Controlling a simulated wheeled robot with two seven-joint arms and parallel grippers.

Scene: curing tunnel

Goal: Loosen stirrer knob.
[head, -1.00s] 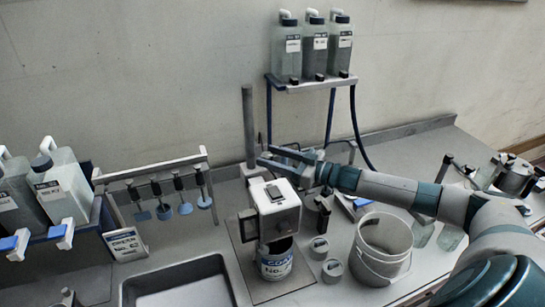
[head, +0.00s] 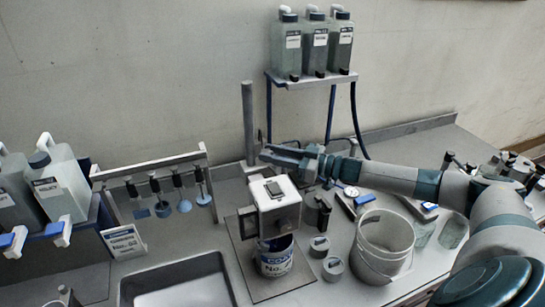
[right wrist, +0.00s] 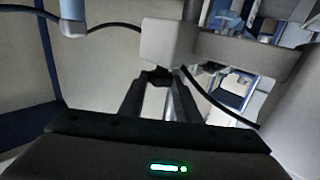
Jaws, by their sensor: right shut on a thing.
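The stirrer has a pale boxy head (head: 275,218) over a labelled can (head: 274,261), beside a tall grey post (head: 249,120). My right gripper (head: 270,153) reaches in from the right, behind and above the head, with its fingertips near the post. In the right wrist view my fingers (right wrist: 160,84) come together at a small dark piece (right wrist: 153,76) under a pale housing (right wrist: 185,45). This looks like the stirrer knob, mostly hidden by the fingers. The right gripper is shut on it. My left gripper is not in view.
A white bucket (head: 383,245) and small lidded jars (head: 333,267) stand right of the stirrer. A bottle shelf (head: 310,79) is behind the arm. A rack (head: 150,167) with hanging blue discs and a grey tray (head: 178,290) are on the left.

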